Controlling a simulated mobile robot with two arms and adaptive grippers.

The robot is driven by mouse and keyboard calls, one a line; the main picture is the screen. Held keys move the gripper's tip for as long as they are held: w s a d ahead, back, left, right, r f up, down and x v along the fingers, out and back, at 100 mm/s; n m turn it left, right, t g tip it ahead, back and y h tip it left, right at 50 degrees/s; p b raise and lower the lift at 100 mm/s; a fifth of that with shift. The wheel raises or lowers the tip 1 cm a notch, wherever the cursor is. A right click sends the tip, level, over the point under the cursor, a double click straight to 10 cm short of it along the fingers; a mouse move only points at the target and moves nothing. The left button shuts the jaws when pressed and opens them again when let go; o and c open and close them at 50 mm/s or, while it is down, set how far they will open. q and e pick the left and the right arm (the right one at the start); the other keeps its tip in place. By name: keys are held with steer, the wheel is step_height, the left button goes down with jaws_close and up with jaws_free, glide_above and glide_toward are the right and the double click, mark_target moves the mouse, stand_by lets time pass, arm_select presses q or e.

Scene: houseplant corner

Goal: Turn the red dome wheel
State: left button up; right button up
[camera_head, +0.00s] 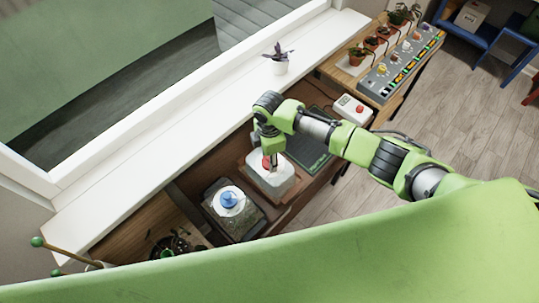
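The red dome wheel (266,163) sits on top of a pale, cloudy dome (277,183) that stands on a brown wooden base. My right arm comes in from the right, and its gripper (268,153) points down at the wheel, covering part of it. The fingers are too small and hidden to tell whether they touch the wheel or are closed on it. My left gripper is not in view.
A second clear dome with a blue wheel (228,198) stands just left. A dark ridged mat (308,151) and a white box with a red button (350,109) lie to the right. A small purple plant (279,61) stands on the white sill.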

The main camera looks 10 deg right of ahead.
steer(key=m+p, duration=0.1)
steer(key=m, duration=0.2)
steer(key=shift+r, duration=0.1)
steer(key=m, duration=0.2)
steer(key=shift+m+p, duration=0.3)
steer(key=shift+p, duration=0.05)
steer(key=m, duration=0.3)
steer(key=shift+m, duration=2)
steer(key=o, duration=1.1)
